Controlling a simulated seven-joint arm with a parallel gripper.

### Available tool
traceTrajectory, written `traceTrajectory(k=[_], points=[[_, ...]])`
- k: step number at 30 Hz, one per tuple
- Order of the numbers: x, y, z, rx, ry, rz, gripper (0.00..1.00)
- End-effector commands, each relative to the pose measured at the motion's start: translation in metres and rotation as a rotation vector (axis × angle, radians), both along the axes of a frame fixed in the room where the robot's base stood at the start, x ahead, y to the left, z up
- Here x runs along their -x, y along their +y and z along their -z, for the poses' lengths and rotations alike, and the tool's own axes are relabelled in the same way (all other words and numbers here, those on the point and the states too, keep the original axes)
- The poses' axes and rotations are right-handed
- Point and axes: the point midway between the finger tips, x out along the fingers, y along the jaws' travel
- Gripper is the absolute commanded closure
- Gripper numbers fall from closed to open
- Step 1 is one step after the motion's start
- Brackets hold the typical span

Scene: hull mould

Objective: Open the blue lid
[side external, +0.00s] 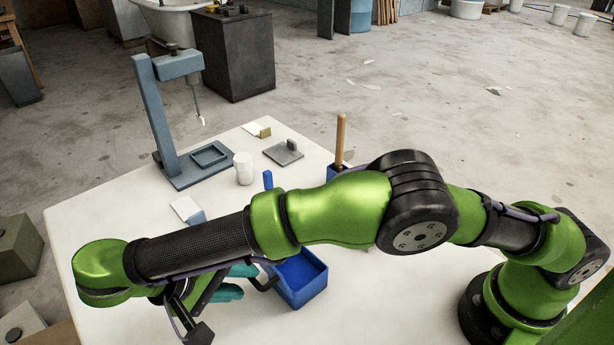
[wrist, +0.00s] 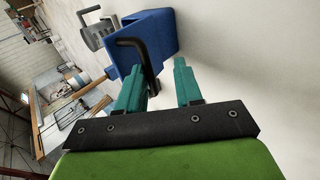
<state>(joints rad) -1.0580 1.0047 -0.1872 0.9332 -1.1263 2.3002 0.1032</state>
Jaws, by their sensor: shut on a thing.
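A blue box (side external: 301,274) stands on the white table, its recessed or open top facing up; part of it is behind my arm. A black bar handle (side external: 266,284) sticks out on its left side; the handle also shows in the wrist view (wrist: 126,41) against the blue body (wrist: 152,28). My gripper (side external: 247,281) has teal fingers and is shut on the handle, beside the box. In the wrist view the handle's lower end lies between the fingers (wrist: 161,78). I cannot make out a separate lid clearly.
A narrow blue upright piece (side external: 268,180) shows behind my arm. A blue-grey stand (side external: 160,125), a white cup (side external: 243,168), a grey plate (side external: 284,152) and a wooden handle (side external: 340,138) in a blue holder are at the back. The table's right front is clear.

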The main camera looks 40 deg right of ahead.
Motion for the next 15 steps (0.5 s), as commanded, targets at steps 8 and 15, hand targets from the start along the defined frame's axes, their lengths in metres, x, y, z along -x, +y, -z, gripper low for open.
traceTrajectory(k=[8, 15], points=[[0.0054, 0.008, 0.0075, -0.007, 0.017, -0.028, 1.0], [0.0053, 0.0078, 0.0072, -0.007, 0.017, -0.028, 0.64]])
